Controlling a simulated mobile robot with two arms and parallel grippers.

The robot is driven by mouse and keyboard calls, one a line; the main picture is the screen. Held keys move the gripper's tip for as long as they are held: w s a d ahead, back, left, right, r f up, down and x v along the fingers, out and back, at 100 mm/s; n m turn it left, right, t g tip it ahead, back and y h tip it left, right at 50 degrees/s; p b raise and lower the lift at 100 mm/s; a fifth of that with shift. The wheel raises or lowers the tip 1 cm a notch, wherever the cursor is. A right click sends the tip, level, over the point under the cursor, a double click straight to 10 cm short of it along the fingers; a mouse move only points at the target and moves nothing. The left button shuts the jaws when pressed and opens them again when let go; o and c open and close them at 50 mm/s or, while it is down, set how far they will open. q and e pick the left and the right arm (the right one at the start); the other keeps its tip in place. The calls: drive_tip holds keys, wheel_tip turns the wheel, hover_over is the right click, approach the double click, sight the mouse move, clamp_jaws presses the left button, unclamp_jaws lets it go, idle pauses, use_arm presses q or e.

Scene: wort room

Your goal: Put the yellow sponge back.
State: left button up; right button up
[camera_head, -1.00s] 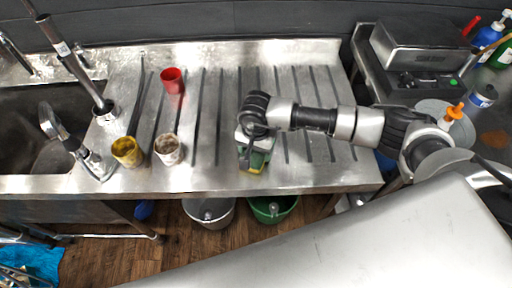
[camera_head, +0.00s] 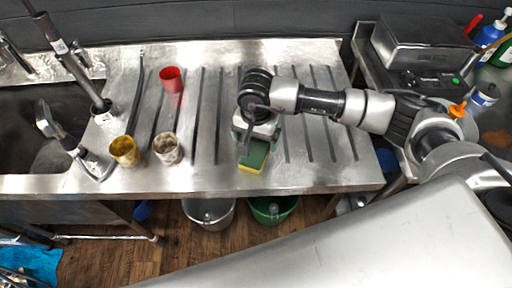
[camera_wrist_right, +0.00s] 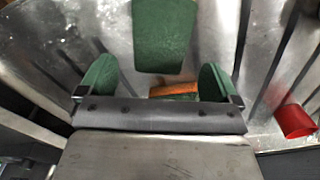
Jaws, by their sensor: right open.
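The sponge (camera_head: 254,156) lies flat on the steel drainboard near its front edge, green side up with a yellow side showing. My left gripper is not in view.
A red cup (camera_head: 171,79), a yellow cup (camera_head: 124,151) and a stained white cup (camera_head: 167,148) stand left on the ribbed drainboard (camera_head: 205,110). The sink (camera_head: 60,115) is farther left. A grey bucket (camera_head: 208,212) and a green bucket (camera_head: 271,209) are on the floor below.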

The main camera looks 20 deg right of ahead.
sight(256, 149)
wheel_tip(256, 149, up, 7)
drive_tip(key=b, duration=0.1)
drive_tip(key=shift+f, duration=0.15)
idle(0.3)
